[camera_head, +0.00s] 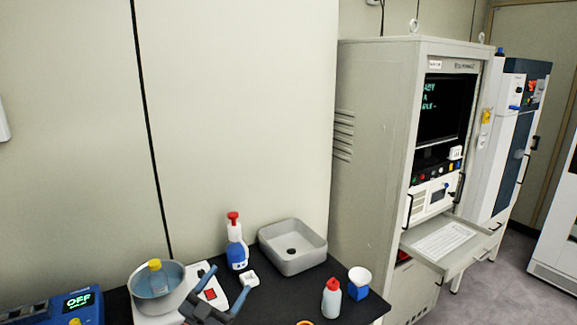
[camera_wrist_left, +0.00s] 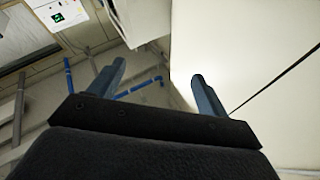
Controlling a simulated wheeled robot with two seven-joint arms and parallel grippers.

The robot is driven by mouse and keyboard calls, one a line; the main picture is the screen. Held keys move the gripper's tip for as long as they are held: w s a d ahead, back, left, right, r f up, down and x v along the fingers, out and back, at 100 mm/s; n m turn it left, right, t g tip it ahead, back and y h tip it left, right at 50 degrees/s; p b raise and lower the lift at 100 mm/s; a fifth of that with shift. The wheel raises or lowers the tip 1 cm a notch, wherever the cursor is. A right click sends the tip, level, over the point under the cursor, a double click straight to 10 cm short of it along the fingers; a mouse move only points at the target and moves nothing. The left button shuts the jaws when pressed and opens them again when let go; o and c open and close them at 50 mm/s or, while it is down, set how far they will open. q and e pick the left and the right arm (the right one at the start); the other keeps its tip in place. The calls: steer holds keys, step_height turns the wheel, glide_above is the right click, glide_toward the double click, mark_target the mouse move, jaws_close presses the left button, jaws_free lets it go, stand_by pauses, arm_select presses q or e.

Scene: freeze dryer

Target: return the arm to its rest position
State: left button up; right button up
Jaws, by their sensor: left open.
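My left gripper (camera_head: 230,281) is low in the head view, in front of or over the black bench. Its two blue-grey fingers are spread apart with nothing between them. In the left wrist view the gripper (camera_wrist_left: 159,74) also shows open and empty, tilted toward walls and distant fixtures rather than the bench top. Most of my left arm is out of frame. My right gripper is in neither view.
The black bench (camera_head: 262,303) holds a metal bowl (camera_head: 176,293) with a yellow-capped bottle, a red-topped spray bottle (camera_head: 237,250), a grey basin (camera_head: 293,262), a red-capped bottle (camera_head: 331,298) and a blue device (camera_head: 40,312). A tall cabinet (camera_head: 385,130) stands right.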

arm_select(q)
steer(key=s+a+f+n+g+y, duration=0.35)
steer(key=s+f+n+y, duration=0.2)
steer(key=f, duration=0.35)
steer(key=s+a+f+n+g+y, duration=0.3)
steer(key=s+a+f+n+y, duration=0.15)
steer(key=f+y, duration=0.35)
steer(key=s+d+f+m+g+h, duration=0.1)
steer(key=s+f+g, duration=0.45)
steer(key=s, duration=0.55)
steer(key=s+d+f+m+g+h, duration=0.15)
steer(key=s+f+g, duration=0.35)
steer(key=s, duration=0.6)
steer(key=s+x, duration=0.2)
steer(key=x, duration=2.1)
steer(key=s+f, duration=0.4)
steer(key=f, duration=0.9)
steer(key=s+d+f, duration=0.1)
steer(key=s+f, duration=0.3)
steer(key=f, duration=1)
steer(key=shift+s+g+h, duration=0.3)
steer(key=shift+s+g, duration=0.05)
steer(key=shift+g, duration=0.05)
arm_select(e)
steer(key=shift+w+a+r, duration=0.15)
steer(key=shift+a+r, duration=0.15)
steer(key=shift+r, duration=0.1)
